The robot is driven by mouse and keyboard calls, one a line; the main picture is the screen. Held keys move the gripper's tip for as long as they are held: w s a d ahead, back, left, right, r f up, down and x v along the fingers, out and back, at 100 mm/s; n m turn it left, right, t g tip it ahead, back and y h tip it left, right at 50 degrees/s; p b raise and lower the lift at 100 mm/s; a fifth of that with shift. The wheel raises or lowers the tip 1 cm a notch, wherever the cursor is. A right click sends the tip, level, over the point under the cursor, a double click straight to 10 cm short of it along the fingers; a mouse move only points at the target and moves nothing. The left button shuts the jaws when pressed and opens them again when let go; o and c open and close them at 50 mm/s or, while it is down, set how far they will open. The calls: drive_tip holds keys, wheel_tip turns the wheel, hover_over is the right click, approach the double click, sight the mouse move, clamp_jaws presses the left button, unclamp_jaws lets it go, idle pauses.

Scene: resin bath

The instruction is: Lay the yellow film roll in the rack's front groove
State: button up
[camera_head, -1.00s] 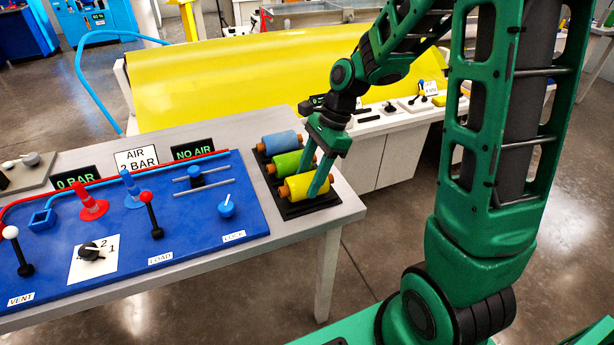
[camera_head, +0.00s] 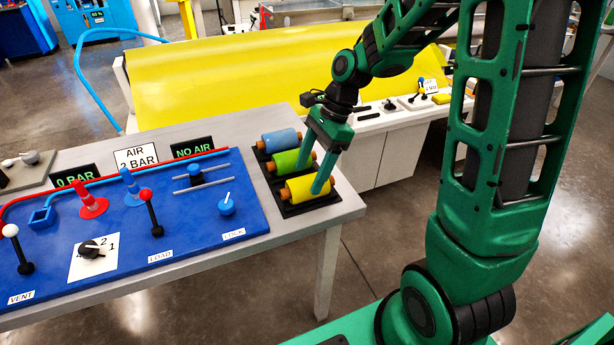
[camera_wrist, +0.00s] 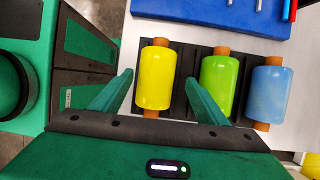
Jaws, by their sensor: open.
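The yellow film roll (camera_head: 303,190) with orange-brown core ends lies in the front place of the black rack (camera_head: 300,209). It also shows in the wrist view (camera_wrist: 155,80), parallel to the other rolls. The groove beneath it is hidden by the roll. My gripper (camera_head: 309,179) is open over the yellow roll. In the wrist view its fingers (camera_wrist: 158,80) stand on either side of the roll, with visible gaps. The right finger is between the yellow and green rolls.
A green roll (camera_head: 284,162) and a blue roll (camera_head: 281,140) lie behind the yellow one in the rack. A blue panel (camera_head: 190,230) with levers and knobs is to the left. The table's right edge is close to the rack.

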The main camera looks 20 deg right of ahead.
drive_tip(key=v, duration=1)
drive_tip(key=shift+r, duration=0.35)
drive_tip(key=s+d+f+n+h, duration=0.1)
drive_tip(key=s+d+n, duration=0.5)
drive_tip(key=s, duration=0.6)
drive_tip(key=s+d+f+n+h, duration=0.2)
drive_tip(key=s+d+n, duration=0.3)
drive_tip(key=s, duration=0.7)
drive_tip(key=shift+d+n+t+h, duration=0.35)
drive_tip(key=shift+d+h, duration=0.35)
drive_tip(key=shift+d, duration=0.3)
